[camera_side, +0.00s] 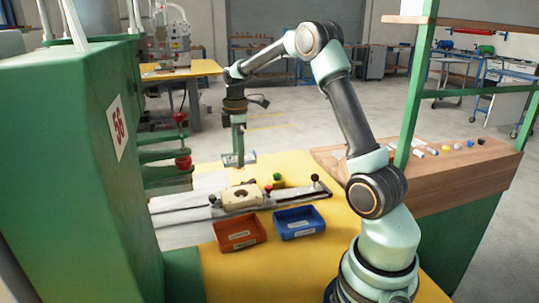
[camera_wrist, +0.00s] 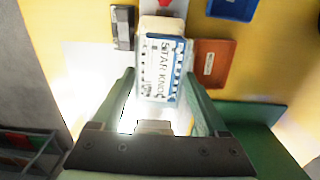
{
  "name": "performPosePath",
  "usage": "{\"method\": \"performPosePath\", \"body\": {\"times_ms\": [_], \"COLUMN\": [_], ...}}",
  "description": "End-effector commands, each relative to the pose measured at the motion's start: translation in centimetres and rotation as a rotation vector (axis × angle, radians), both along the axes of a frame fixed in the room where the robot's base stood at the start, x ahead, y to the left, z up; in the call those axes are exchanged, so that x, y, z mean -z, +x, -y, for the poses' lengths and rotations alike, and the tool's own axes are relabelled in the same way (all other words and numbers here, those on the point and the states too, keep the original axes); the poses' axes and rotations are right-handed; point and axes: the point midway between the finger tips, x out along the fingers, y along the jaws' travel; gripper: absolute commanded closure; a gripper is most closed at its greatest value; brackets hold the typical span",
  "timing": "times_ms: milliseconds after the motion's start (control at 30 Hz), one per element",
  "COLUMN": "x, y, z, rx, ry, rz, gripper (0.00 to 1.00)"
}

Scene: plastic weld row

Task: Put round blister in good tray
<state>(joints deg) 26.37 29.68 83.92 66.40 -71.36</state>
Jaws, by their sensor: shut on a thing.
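My gripper (camera_side: 239,150) is above the yellow table, behind the fixture and apart from both trays. In the wrist view my gripper (camera_wrist: 160,78) is shut on a blister pack (camera_wrist: 165,62), a flat card with a blue edge and dark printing. The pack also shows as a small pale plate (camera_side: 246,158) under the gripper in the side view. Its round shape cannot be made out. An orange tray (camera_side: 239,244) and a blue tray (camera_side: 299,234) stand at the front of the table. Both bear labels too small to read, so I cannot tell which is the good tray.
A slide with a cream fixture block (camera_side: 242,195) and dark knobs lies between gripper and trays. The green press (camera_side: 60,170) fills the left. A wooden bench (camera_side: 450,180) with small parts stands right. Both trays look empty.

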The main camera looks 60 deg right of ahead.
Motion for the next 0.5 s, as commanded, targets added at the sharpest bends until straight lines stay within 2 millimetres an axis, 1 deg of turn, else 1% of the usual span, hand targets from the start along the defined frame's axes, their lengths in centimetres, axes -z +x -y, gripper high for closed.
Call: {"method": "performPosePath", "body": {"times_ms": [167,267,367,467,500], "x": [0.0,-0.4,-1.4,-2.8,-3.4], "y": [0.0,-0.6,-1.9,-4.2,-5.3], "z": [0.0,0.2,0.6,1.0,1.2], "rx": [0.0,0.002,0.003,0.006,0.007], "ry": [0.0,-0.001,-0.001,-0.002,-0.003], "rz": [0.0,0.001,0.003,0.004,0.004], "gripper": [0.59,0.59,0.59,0.59,0.59]}}
